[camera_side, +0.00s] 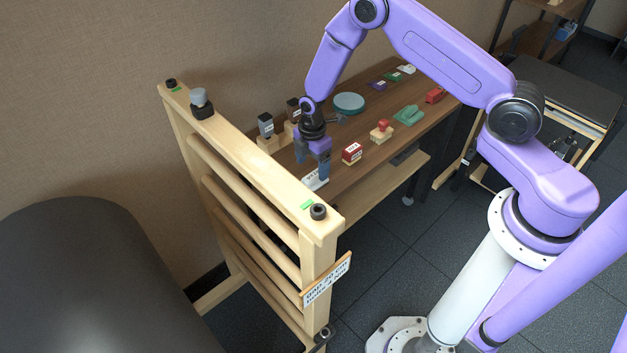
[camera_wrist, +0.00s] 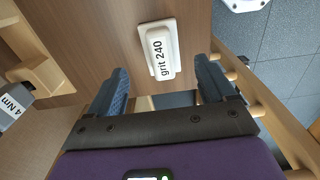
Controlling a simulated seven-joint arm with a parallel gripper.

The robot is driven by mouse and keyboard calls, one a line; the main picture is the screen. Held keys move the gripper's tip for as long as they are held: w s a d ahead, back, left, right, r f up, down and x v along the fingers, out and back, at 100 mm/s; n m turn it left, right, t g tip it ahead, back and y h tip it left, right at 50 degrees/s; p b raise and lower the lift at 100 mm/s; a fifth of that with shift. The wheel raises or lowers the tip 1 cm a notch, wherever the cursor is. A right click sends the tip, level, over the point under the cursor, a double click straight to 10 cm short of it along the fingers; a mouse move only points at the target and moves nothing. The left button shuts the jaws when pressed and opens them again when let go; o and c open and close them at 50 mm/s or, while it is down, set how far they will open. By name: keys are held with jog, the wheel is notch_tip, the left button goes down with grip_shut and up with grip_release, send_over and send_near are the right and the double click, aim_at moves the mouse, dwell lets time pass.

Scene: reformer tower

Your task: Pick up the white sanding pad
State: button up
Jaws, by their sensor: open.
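The white sanding pad (camera_wrist: 159,49), labelled "grit 240", lies flat on the brown wooden table (camera_wrist: 108,30). In the side view the pad (camera_side: 313,181) is partly hidden by my gripper (camera_side: 314,172) at the table's near end, close to the wooden ladder frame. In the wrist view my gripper (camera_wrist: 160,85) is open, with one blue-grey finger on each side of the picture. The pad lies ahead of the fingertips, roughly centred between them. Nothing is between the fingers.
The ladder frame (camera_side: 255,147) stands close beside my gripper. A wooden holder (camera_side: 268,143) with upright tools is behind it. A red block (camera_side: 352,153), a stamp-like red-topped item (camera_side: 381,131) and a teal disc (camera_side: 349,103) are farther along the table.

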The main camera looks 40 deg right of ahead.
aim_at(314, 175)
notch_tip(314, 175, down, 5)
jog(key=shift+s+d+r, duration=0.1)
jog(key=shift+s, duration=0.05)
jog(key=c, duration=1.1)
